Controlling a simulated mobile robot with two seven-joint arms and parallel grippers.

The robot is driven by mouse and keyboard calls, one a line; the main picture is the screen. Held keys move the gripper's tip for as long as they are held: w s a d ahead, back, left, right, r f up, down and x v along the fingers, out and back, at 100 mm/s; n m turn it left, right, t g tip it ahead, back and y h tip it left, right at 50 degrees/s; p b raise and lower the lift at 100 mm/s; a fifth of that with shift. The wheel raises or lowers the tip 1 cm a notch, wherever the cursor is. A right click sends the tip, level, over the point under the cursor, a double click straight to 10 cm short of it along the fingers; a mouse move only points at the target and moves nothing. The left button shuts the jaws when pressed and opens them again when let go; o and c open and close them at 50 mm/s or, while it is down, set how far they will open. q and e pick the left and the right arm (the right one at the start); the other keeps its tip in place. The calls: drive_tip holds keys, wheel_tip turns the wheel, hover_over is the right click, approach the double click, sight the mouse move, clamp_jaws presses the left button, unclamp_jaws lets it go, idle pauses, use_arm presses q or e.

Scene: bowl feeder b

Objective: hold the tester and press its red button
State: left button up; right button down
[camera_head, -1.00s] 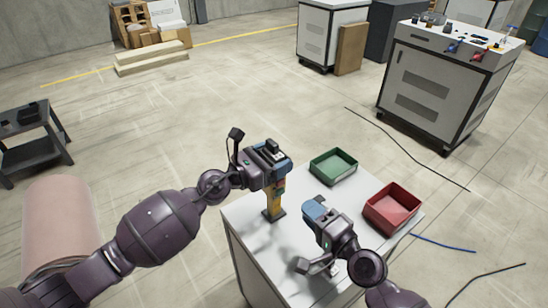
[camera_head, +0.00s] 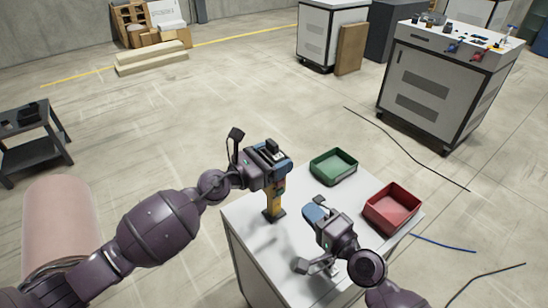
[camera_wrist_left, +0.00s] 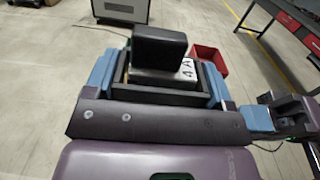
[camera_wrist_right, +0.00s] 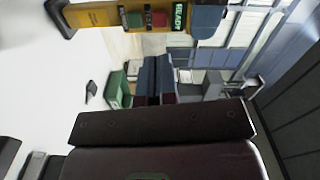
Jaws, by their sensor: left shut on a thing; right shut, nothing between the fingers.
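The tester (camera_head: 273,202) has a yellow handle, a black foot and a dark top. It is upright over the near table's left part; I cannot tell whether its foot touches the table. My left gripper (camera_head: 279,178) is shut on its upper part; the dark top (camera_wrist_left: 158,55) shows between the blue fingers in the left wrist view. In the right wrist view the tester lies across the top edge, with its red button (camera_wrist_right: 159,19) beside a green one (camera_wrist_right: 135,20) and a lettered label. My right gripper (camera_head: 313,212) is shut and empty, to the tester's right, apart from it.
A green bin (camera_head: 334,176) and a red bin (camera_head: 414,210) stand at the table's far and right side. A small dark thing (camera_head: 320,199) lies behind my right fingertips. The white tabletop (camera_head: 285,262) is clear near the front. A white cabinet (camera_head: 425,92) stands well behind.

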sight(274, 188)
idle(0.8)
drive_tip(key=s+a+r+m+t+h, duration=0.15)
drive_tip(key=a+m+t+h, duration=0.3)
drive_tip(key=m, duration=0.45)
drive_tip(key=d+m+h, duration=0.1)
drive_tip(key=m+h, duration=0.2)
drive_tip(key=d+f+m+h, duration=0.1)
drive_tip(key=d+m+h, duration=0.1)
drive_tip(key=m+h, duration=0.1)
drive_tip(key=d+f+m+h, duration=0.1)
drive_tip(key=d+m+h, duration=0.1)
drive_tip(key=m+h, duration=0.1)
drive_tip(key=shift+d+m+g, duration=0.2)
drive_tip(key=shift+m+g, duration=0.05)
drive_tip(key=shift+m, duration=0.35)
drive_tip(key=w+a, duration=0.5)
drive_tip(key=w, duration=0.2)
drive_tip(key=shift+w+a, duration=0.1)
drive_tip(key=shift+a, duration=0.05)
idle(1.6)
